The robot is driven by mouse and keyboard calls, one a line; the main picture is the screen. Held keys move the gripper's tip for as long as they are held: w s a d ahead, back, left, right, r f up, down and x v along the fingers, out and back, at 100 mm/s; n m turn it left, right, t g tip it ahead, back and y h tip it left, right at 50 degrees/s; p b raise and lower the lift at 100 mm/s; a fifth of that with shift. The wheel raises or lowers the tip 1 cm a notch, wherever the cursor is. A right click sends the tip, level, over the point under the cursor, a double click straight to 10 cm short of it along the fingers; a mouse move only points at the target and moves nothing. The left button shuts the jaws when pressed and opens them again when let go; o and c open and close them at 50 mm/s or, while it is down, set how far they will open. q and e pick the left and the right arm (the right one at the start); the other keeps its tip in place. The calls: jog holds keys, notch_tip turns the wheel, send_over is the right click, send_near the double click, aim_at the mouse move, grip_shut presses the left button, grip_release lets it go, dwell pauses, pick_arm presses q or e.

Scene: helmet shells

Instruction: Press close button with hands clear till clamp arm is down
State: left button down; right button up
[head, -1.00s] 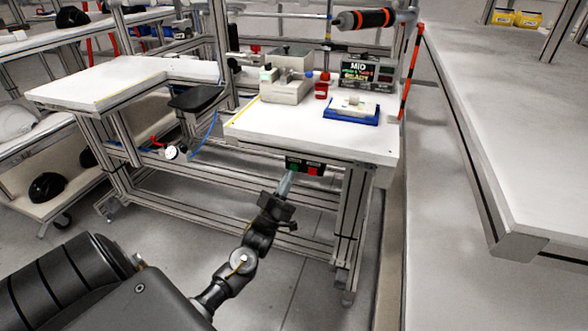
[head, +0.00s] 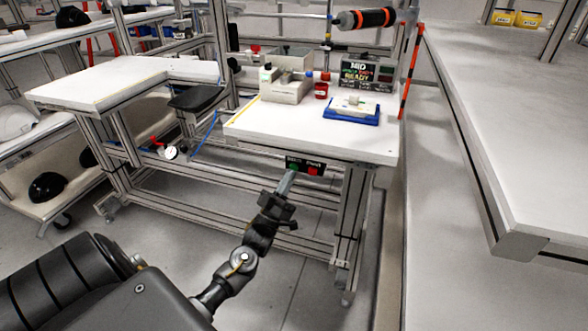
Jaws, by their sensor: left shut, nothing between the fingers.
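A small black button panel (head: 304,165) hangs under the front edge of the white workbench. It has a green button (head: 292,166) on the left and a red button (head: 313,171) on the right. My left gripper (head: 288,178) is shut and empty, with its tip at or just in front of the green button; I cannot tell whether it touches. A grey clamp fixture (head: 285,88) stands on the bench, away from the gripper. The position of its clamp arm is too small to tell. A display (head: 366,74) behind shows "READY". My right gripper is not in view.
A blue tray (head: 350,118) with a pale part and a small red container (head: 322,88) stand on the white bench (head: 300,133). An orange-and-black tool (head: 365,19) hangs above. A long grey table (head: 510,130) is at the right. Open floor lies below.

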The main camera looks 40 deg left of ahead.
pick_arm(q)
jog(key=shift+w+a, duration=0.1)
jog(key=shift+w, duration=0.15)
dwell(0.3)
